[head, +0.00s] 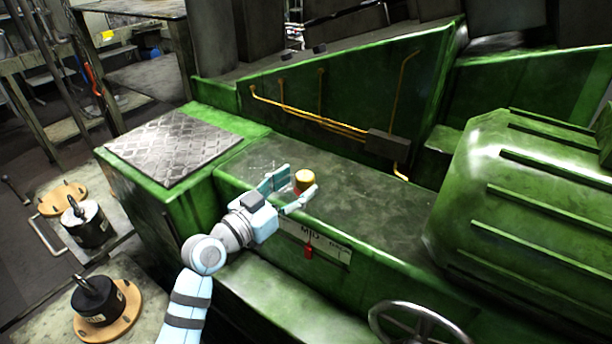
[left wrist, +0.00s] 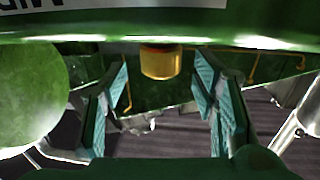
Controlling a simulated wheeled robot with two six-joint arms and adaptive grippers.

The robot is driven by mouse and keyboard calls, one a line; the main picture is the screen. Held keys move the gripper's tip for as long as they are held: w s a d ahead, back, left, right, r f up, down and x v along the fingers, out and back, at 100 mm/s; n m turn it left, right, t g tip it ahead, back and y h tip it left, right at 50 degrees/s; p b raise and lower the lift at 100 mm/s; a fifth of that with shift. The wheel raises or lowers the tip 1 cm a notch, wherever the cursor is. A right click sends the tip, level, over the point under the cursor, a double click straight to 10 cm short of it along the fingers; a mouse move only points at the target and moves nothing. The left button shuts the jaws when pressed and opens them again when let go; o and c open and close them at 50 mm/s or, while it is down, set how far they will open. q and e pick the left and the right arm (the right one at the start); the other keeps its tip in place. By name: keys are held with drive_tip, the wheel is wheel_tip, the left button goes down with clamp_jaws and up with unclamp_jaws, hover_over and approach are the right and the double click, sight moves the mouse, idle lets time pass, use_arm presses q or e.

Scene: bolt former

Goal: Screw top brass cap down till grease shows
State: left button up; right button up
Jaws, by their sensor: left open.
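The brass cap (head: 305,176) sits on top of a short reddish base on the green machine's flat ledge. My left gripper (head: 294,190) is open, with one finger on each side of the cap in the head view. In the left wrist view the cap (left wrist: 160,61) shows between the two teal fingers, nearer the top of the picture, with a gap on both sides. No grease is visible around it. My right gripper is not in view.
Yellow pipes (head: 310,117) run to a dark block (head: 387,144) behind. A ribbed green housing (head: 530,190) stands at right, a handwheel (head: 415,325) below.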

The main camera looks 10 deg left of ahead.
sight(305, 175)
use_arm(q)
drive_tip(key=x, duration=0.3)
drive_tip(key=shift+w+d, duration=0.15)
drive_tip(key=shift+w, duration=0.2)
drive_tip(key=c, duration=1.2)
drive_tip(key=m+g+h+b, duration=0.2)
drive_tip(key=b, duration=0.3)
drive_tip(key=f+m+g+h+b, duration=0.1)
drive_tip(key=m+g+h+b, duration=0.1)
drive_tip(key=b, duration=0.4)
drive_tip(key=shift+h, duration=0.5)
drive_tip(key=shift+r+m+g+b, duration=0.3)
drive_tip(key=shift+g+b, duration=0.1)
drive_tip(key=shift+b, duration=0.1)
drive_tip(key=o, duration=1.2)
drive_tip(key=shift+r, duration=0.15)
